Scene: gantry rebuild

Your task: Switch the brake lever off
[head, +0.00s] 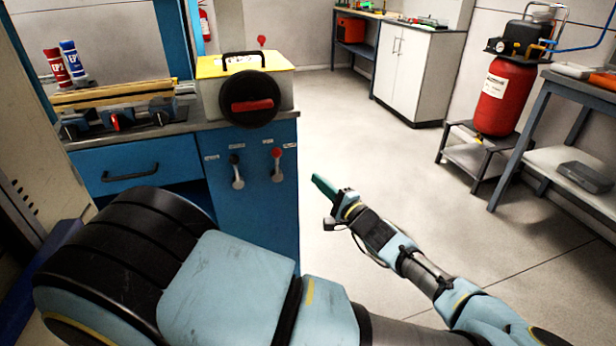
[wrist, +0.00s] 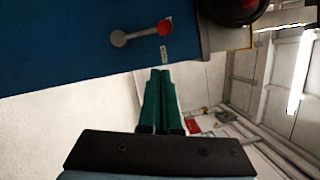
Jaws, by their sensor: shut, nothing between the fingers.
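Two small levers sit on the blue cabinet front in the head view. One has a dark knob (head: 234,160) and the other, to its right, has a red knob (head: 276,153). Both have a pale arm hanging below the knob. The labels are too small to read, so I cannot tell which is the brake lever. The wrist view shows the red-knobbed lever (wrist: 140,33) above the fingertips. My gripper (head: 317,180) has green fingers, held shut and empty, to the right of the cabinet and apart from the levers. The fingers also show in the wrist view (wrist: 160,72).
A yellow-topped box (head: 243,66) with a black disc and red handle (head: 252,106) stands on the cabinet above the levers. A drawer handle (head: 130,173) juts out at left. A red tank (head: 503,95) stands at right. The floor (head: 380,150) between is clear.

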